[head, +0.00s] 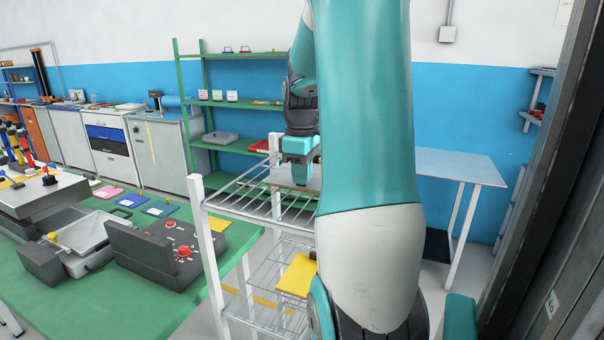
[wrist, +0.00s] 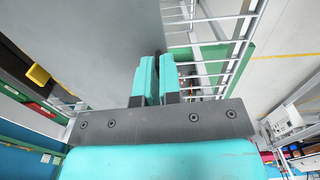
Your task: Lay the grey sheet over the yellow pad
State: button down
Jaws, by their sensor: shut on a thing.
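My gripper (head: 301,172) is at the wire rack, partly behind my own arm. In the wrist view its two teal fingers (wrist: 158,80) are close together on the edge of the grey sheet (wrist: 90,40), which stretches away ahead and to the left. In the head view only a strip of the grey sheet (head: 283,184) shows, at the level of the rack's top. A yellow pad (head: 296,276) lies lower down in the rack, partly hidden by my arm. I cannot tell whether the sheet touches the rack.
The white wire rack (head: 235,205) has open bars. A green table (head: 140,305) on the left carries dark control boxes and coloured pads. A grey table (head: 460,166) stands behind on the right. Green shelving (head: 190,120) stands at the back wall.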

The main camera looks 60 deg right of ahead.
jog(key=shift+f, duration=0.4)
dwell(0.5)
jog(key=c, duration=1.2)
grip_release()
notch_tip(320, 180, up, 18)
jog(key=shift+f+b, duration=0.25)
jog(key=shift+b, duration=0.6)
